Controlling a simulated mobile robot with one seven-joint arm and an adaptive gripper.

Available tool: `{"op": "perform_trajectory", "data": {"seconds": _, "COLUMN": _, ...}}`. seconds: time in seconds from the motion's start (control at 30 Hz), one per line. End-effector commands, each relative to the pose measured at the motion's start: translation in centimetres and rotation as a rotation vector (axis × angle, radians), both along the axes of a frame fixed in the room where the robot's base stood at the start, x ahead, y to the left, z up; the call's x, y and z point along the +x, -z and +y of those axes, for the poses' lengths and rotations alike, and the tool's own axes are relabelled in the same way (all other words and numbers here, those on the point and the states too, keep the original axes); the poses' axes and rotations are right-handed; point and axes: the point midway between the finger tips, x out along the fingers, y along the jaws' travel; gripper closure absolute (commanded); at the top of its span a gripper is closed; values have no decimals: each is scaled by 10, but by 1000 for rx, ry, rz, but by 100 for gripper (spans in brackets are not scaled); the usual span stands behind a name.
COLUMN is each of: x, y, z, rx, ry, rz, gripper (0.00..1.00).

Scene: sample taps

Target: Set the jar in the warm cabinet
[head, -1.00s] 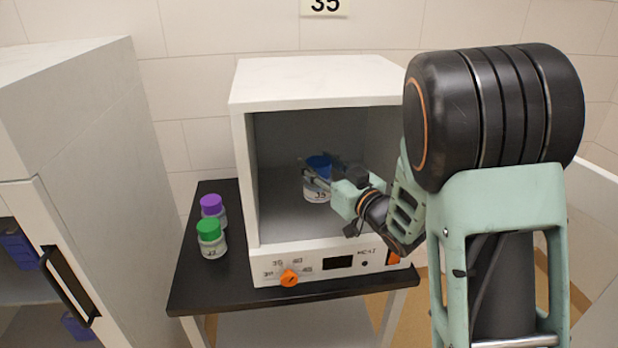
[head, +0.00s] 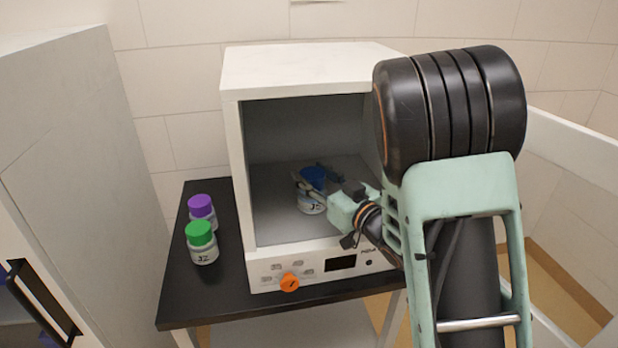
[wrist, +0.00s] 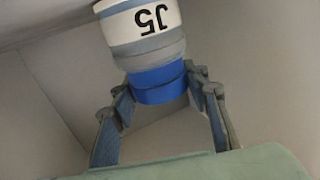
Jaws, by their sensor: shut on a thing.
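The white jar with a blue lid (head: 312,204) is inside the open warm cabinet (head: 235,165), toward the right of its chamber. My gripper (head: 313,183) reaches in through the front and is shut on the jar at its blue lid. In the wrist view, the jar (wrist: 145,28) appears inverted, with a label that seems to read J5, and its lid sits between the two fingers of my gripper (wrist: 160,88). The jar looks upright and close to the cabinet floor (head: 275,225); I cannot tell whether it touches.
A purple-lidded jar (head: 202,211) and a green-lidded jar (head: 202,243) stand on the black table (head: 180,295) left of the cabinet. An orange knob (head: 289,282) is on the cabinet's front panel. A large grey cabinet (head: 60,150) stands at the left. The chamber's left side is free.

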Motion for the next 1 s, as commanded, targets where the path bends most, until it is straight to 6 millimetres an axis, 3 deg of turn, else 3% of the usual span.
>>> {"op": "perform_trajectory", "data": {"seconds": 0.3, "x": 0, "y": 2, "z": 0, "rx": 2, "ry": 1, "rz": -2, "gripper": 100}}
{"op": "perform_trajectory", "data": {"seconds": 0.33, "x": 0, "y": 2, "z": 0, "rx": 1, "ry": 1, "rz": -1, "gripper": 57}}
{"op": "perform_trajectory", "data": {"seconds": 0.5, "x": 0, "y": 1, "z": 0, "rx": 1, "ry": 1, "rz": -1, "gripper": 40}}
{"op": "perform_trajectory", "data": {"seconds": 0.87, "x": 0, "y": -3, "z": 0, "rx": 0, "ry": 0, "rz": 0, "gripper": 40}}
{"op": "perform_trajectory", "data": {"seconds": 1.0, "x": -16, "y": -1, "z": -16, "rx": 1, "ry": 5, "rz": 2, "gripper": 40}}
